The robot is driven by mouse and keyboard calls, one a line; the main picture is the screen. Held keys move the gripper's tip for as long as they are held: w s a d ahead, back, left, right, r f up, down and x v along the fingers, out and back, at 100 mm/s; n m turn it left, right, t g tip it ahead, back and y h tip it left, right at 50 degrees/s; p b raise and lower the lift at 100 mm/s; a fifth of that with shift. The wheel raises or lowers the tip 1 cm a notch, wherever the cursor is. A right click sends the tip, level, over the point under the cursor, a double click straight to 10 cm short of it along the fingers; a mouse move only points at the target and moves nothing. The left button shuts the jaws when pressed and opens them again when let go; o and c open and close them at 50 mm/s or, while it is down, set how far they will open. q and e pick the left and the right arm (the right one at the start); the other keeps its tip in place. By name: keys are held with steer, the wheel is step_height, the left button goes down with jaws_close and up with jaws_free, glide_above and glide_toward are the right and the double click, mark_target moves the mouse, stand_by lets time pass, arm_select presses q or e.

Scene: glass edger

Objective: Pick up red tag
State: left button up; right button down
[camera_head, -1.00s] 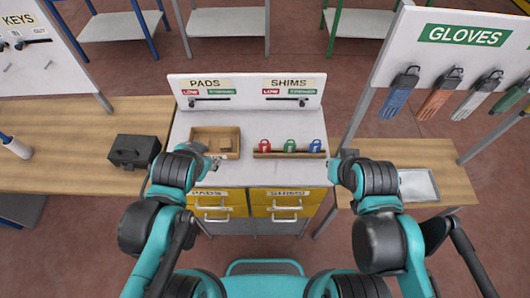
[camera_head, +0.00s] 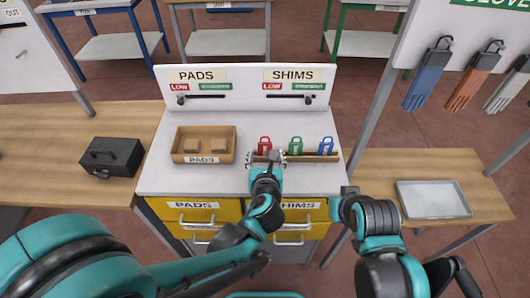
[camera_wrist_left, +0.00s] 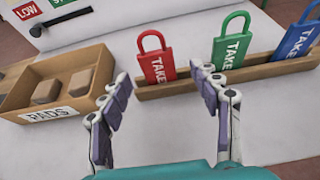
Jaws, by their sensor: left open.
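The red tag (camera_head: 264,144) stands in a wooden rack (camera_head: 324,158) on the white cabinet top. It is padlock-shaped, and in the left wrist view the red tag (camera_wrist_left: 157,62) shows part of the word TAKE. My left gripper (camera_head: 267,160) is in front of it; in the left wrist view the left gripper (camera_wrist_left: 163,92) is open and empty, its fingers spread to either side of the red tag's lower part, not touching it as far as I can see. My right gripper (camera_head: 344,190) is near the cabinet's right front edge; its fingers do not show clearly.
A green tag (camera_head: 295,145) and a blue tag (camera_head: 326,145) stand to the right in the same rack. A PADS box (camera_head: 203,159) with brown blocks is at left. A SHIMS and PADS board (camera_head: 246,88) stands behind. A metal tray (camera_head: 433,198) lies far right.

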mark_target(265, 149)
arm_select(q)
steer(key=b+x, duration=0.1)
steer(key=x, duration=0.4)
steer(key=shift+a, duration=0.1)
steer(key=c, duration=0.9)
steer(key=shift+c, duration=0.2)
